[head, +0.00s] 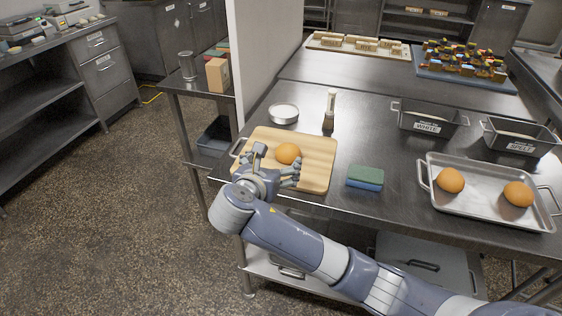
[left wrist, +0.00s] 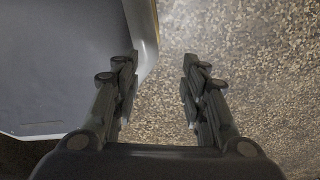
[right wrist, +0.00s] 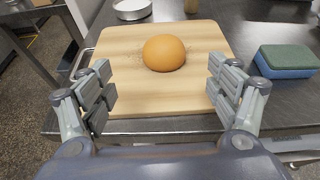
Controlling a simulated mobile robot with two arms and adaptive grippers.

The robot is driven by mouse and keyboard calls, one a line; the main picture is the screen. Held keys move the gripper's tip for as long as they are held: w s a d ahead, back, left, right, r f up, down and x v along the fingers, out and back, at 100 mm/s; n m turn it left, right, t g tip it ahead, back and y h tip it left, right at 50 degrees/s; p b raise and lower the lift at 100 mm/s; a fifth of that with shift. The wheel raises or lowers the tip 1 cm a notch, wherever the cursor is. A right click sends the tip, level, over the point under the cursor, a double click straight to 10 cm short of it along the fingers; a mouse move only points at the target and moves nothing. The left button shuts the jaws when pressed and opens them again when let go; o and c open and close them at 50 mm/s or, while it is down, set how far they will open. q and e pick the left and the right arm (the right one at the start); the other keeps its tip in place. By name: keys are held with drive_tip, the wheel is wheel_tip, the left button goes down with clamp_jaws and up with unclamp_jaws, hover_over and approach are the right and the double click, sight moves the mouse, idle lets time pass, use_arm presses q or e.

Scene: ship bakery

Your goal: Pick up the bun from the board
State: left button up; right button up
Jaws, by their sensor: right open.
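A round orange-brown bun (head: 288,153) lies on a light wooden board (head: 318,160) near the left end of the steel table. My right gripper (head: 277,166) is over the board's near part, open and empty. In the right wrist view the bun (right wrist: 164,53) sits ahead of and between the spread fingers (right wrist: 163,92), not touching either. The board (right wrist: 125,38) lies flat beneath it. My left gripper (left wrist: 158,85) is open and empty in the left wrist view, above the speckled floor. The left arm does not show in the head view.
A green and blue sponge (head: 365,178) lies right of the board. A metal tray (head: 480,205) with two buns is farther right. A round tin (head: 284,113) and a shaker (head: 329,110) stand behind the board. Two bins (head: 428,118) (head: 520,138) stand at the back right.

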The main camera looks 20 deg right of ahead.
sight(286, 153)
drive_tip(key=x, duration=0.5)
drive_tip(key=shift+d, duration=0.25)
drive_tip(key=shift+x, duration=2.65)
use_arm(q)
drive_tip(key=shift+d, duration=0.55)
use_arm(e)
drive_tip(key=shift+r, duration=0.1)
drive_tip(key=c, duration=1.1)
